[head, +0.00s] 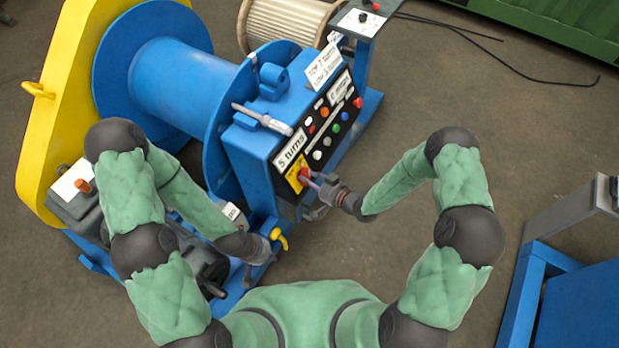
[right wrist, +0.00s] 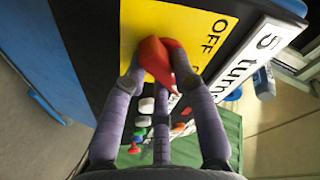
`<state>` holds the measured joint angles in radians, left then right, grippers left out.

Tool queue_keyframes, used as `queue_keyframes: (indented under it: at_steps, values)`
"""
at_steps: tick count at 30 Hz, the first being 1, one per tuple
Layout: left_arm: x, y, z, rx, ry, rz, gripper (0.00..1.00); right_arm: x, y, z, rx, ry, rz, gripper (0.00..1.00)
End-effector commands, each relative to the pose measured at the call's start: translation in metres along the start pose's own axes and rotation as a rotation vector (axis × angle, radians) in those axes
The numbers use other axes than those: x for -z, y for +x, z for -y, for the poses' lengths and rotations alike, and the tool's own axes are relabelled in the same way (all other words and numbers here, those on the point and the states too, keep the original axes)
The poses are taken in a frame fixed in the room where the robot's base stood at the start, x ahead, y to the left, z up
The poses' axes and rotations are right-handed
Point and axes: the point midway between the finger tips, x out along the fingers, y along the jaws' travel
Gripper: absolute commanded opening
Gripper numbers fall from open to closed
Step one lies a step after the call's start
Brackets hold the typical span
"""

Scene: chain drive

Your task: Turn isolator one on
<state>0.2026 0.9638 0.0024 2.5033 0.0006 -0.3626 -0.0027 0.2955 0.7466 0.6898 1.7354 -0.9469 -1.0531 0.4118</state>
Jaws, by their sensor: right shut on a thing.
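The isolator's red handle (head: 304,174) sits on a yellow plate (head: 293,178) at the lower near corner of the black control panel. In the right wrist view the red handle (right wrist: 154,58) stands out from the yellow plate (right wrist: 185,22), which reads "OFF" beside it. My right gripper (head: 315,182) is shut on the red handle, with a finger on either side of it in the wrist view (right wrist: 157,66). Which mark the handle points at is not clear. My left gripper (head: 250,277) is low by the machine's base, near a yellow lever (head: 279,238); its fingers are unclear.
The panel (head: 333,128) carries several coloured buttons and a "5 turns" label (head: 291,149). A blue drum (head: 175,80) with a yellow guard (head: 45,130) stands left. A blue bench (head: 570,300) is at lower right. Floor (head: 480,110) right of the panel is clear except for black cable.

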Motion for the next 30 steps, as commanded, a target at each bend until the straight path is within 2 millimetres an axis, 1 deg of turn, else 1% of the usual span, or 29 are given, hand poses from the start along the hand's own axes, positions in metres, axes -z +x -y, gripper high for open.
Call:
queue_keyframes:
  at_steps: [14, 15, 17, 26, 30]
  values:
    - [0.0, -0.0005, -0.0002, 0.0, 0.0, 0.0, 0.0, 0.0004, 0.0, -0.0004, -0.004, 0.014, -0.001, 0.0]
    - [0.0, -0.0005, -0.0002, 0.0, 0.0, 0.0, 0.0, 0.0004, 0.0, -0.0004, -0.004, 0.014, -0.001, 0.36]
    - [0.0, -0.0005, -0.0002, 0.0, 0.0, 0.0, 0.0, 0.0004, 0.0, -0.0004, -0.004, 0.014, -0.001, 0.52]
    - [0.0, -0.0005, -0.0002, 0.0, 0.0, 0.0, 0.0, 0.0002, -0.0002, -0.0002, -0.003, 0.012, -0.001, 0.52]
    - [0.0001, -0.0004, -0.0002, 0.0, 0.0, 0.0, 0.0, 0.0007, -0.0066, -0.0007, -0.005, 0.013, -0.001, 0.52]
